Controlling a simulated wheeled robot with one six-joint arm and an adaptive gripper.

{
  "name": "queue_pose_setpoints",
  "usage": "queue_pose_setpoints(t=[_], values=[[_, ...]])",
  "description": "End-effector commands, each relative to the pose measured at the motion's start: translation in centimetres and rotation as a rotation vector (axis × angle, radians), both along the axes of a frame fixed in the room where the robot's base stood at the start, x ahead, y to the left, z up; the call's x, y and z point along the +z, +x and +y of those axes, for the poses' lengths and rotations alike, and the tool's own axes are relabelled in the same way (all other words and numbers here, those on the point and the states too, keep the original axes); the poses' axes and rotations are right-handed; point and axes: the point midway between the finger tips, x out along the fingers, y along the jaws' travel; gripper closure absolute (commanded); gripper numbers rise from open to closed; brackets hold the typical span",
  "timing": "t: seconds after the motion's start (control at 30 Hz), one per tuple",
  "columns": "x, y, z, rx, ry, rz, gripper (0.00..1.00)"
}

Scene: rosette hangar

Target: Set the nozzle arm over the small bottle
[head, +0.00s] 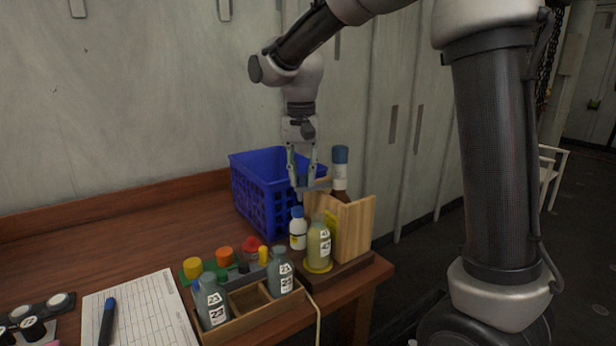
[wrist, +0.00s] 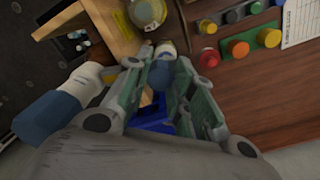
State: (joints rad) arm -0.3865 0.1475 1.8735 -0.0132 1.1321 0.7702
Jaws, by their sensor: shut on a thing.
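My gripper (head: 303,182) points down beside the wooden stand (head: 354,230), with its fingers at a short blue-grey bar (head: 319,184) that appears to be the nozzle arm. The fingers are closed on it, though the grip itself is partly hidden. The bar reaches toward a tall dark bottle with a blue cap (head: 340,156) in the stand. The small bottle (head: 298,232), white with a blue cap, stands upright on the table below my gripper. In the wrist view my gripper (wrist: 158,68) has the small bottle's blue cap (wrist: 160,76) showing between its fingers.
A yellow-green bottle (head: 318,246) stands on a yellow disc beside the stand. A blue crate (head: 262,190) is behind my gripper. In front are a wooden rack (head: 247,301) with grey bottles, several coloured knobs (head: 225,254) and a paper sheet (head: 150,305). The table's right edge is close to the stand.

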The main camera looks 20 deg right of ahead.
Motion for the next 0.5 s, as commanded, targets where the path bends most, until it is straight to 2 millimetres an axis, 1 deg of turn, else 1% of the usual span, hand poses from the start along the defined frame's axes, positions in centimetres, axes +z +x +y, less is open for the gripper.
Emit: queue_pose_setpoints(t=[0.2, 0.5], values=[[0.0, 1.3, 0.0, -0.128, 0.001, 0.000, 1.00], [0.0, 2.1, 0.0, -0.211, 0.001, -0.001, 1.00]])
